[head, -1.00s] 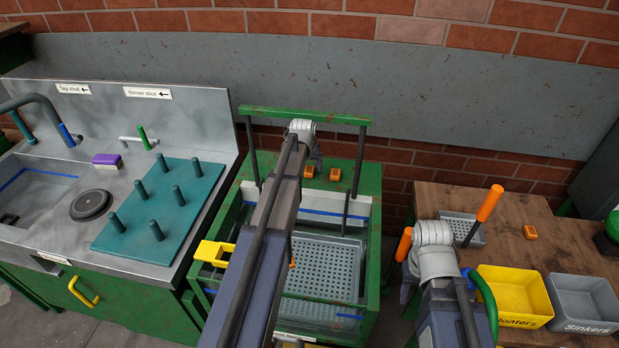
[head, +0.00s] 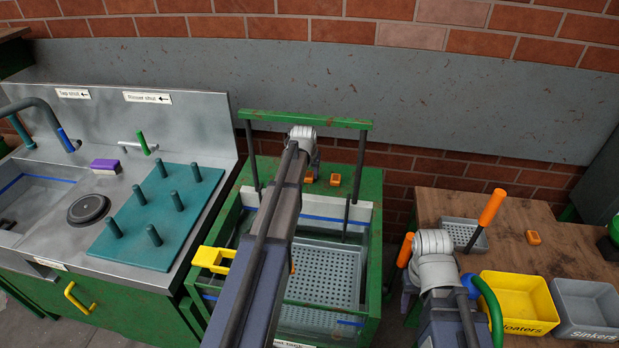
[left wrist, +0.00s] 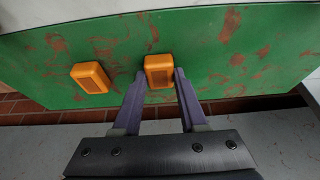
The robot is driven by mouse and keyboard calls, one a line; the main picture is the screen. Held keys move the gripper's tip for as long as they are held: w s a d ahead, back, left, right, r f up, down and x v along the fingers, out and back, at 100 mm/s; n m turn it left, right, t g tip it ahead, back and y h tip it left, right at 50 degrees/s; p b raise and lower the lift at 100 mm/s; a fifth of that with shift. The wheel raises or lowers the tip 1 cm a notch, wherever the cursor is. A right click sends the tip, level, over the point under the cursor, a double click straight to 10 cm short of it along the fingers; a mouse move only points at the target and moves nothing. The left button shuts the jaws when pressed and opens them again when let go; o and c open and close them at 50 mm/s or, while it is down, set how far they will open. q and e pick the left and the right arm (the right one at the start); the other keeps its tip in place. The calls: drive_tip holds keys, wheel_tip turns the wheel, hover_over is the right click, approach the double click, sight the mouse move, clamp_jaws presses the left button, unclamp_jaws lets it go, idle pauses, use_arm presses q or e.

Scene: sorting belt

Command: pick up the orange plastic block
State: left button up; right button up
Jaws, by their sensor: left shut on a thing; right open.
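An orange plastic block (head: 309,178) lies on the green ledge at the back of the tank. It also shows in the left wrist view (left wrist: 159,70), between the fingers of my left gripper (left wrist: 159,80). The left gripper is shut on this block, one purple finger on each side. The block appears still down at the green surface. A second orange block (left wrist: 91,77) lies beside it, apart from the fingers, and shows in the head view (head: 335,180). My right gripper is open, largely hidden behind its wrist (head: 435,255) beside the wooden table.
Another orange block (head: 533,237) lies on the wooden table (head: 520,265), near a yellow bin (head: 513,290) and a grey bin (head: 590,300). A green frame bar (head: 300,119) spans above the ledge. A grey perforated basket (head: 325,275) sits in the tank. A sink stands left.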

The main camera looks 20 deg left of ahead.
sight(309, 176)
use_arm(q)
clamp_jaws()
drive_tip(key=shift+r, duration=0.15)
use_arm(e)
drive_tip(key=shift+r, duration=0.15)
use_arm(q)
wheel_tip(309, 176, up, 10)
drive_tip(key=p, duration=1)
use_arm(e)
wheel_tip(309, 176, up, 10)
use_arm(q)
drive_tip(key=shift+s+f, duration=0.1)
drive_tip(key=shift+f, duration=0.1)
use_arm(e)
drive_tip(key=shift+f, duration=0.2)
